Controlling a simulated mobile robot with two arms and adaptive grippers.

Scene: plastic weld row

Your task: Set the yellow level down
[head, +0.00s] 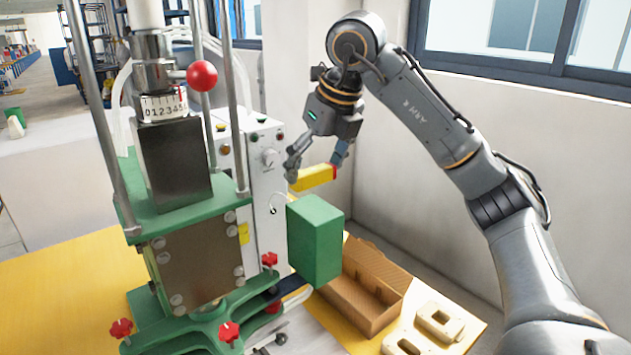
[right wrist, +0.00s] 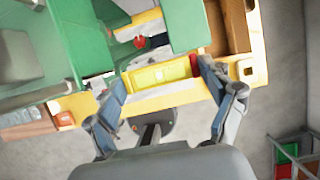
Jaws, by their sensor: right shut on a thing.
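The yellow level (head: 312,179) is a short yellow bar with a red end. My right gripper (head: 316,168) is shut on it and holds it in the air behind the green block of the machine, near the white wall. In the right wrist view the level (right wrist: 160,76) lies crosswise between the two fingertips, its red end by the right-hand finger. My left gripper is in neither view.
A green press (head: 190,231) with red knobs stands at the left on a yellow table (head: 50,285). A white control box (head: 264,190) stands behind it. An open cardboard box (head: 395,299) and beige parts (head: 440,322) occupy the table's right end.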

